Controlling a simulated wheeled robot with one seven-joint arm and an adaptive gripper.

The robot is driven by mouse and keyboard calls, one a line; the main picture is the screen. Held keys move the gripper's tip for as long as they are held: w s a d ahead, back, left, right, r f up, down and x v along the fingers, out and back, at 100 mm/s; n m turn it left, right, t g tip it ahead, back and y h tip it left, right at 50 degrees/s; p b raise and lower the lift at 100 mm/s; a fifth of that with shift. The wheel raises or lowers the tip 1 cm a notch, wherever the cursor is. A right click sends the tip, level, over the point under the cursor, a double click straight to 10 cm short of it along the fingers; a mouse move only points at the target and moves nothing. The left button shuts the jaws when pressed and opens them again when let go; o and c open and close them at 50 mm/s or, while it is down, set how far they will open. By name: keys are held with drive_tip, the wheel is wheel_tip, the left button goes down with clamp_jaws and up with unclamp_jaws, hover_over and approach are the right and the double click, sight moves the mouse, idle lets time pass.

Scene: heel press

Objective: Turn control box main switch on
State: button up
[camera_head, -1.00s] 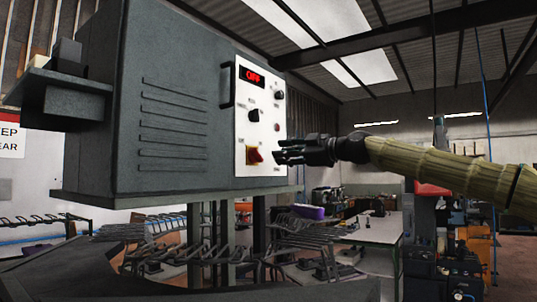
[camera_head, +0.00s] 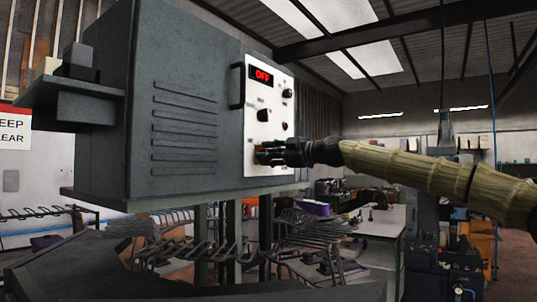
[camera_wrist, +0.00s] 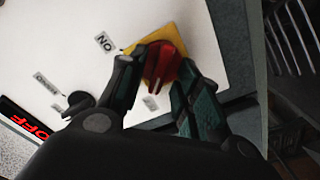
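The control box (camera_head: 175,110) is a large grey cabinet with a white panel (camera_head: 268,85) on its right face. A red display (camera_head: 262,74) on the panel reads OFF. The main switch is a red rotary knob on a yellow plate, seen in the wrist view (camera_wrist: 161,65) near an ON label (camera_wrist: 104,41). My gripper (camera_head: 262,153) is at the lower part of the panel and hides most of the switch in the head view. In the wrist view its two fingers (camera_wrist: 158,93) are apart, one on each side of the red knob. Whether they touch it is unclear.
A ledge (camera_head: 75,98) juts from the cabinet's left side. Metal racks (camera_head: 200,245) stand below. A white table (camera_head: 380,222) stands behind at the right.

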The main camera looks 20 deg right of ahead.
drive_tip(key=shift+d, duration=0.45)
clamp_jaws()
drive_tip(key=shift+a, duration=0.1)
drive_tip(key=shift+m, duration=0.3)
drive_tip(key=m+b, duration=0.1)
drive_tip(key=m, duration=0.4)
drive_tip(key=m+b, duration=0.1)
drive_tip(key=m, duration=0.5)
drive_tip(key=m+b, duration=0.2)
drive_tip(key=m, duration=0.4)
drive_tip(key=shift+w+d+r, duration=0.2)
drive_tip(key=shift+d+r, duration=0.05)
drive_tip(key=shift+d, duration=0.1)
drive_tip(key=shift+m, duration=0.3)
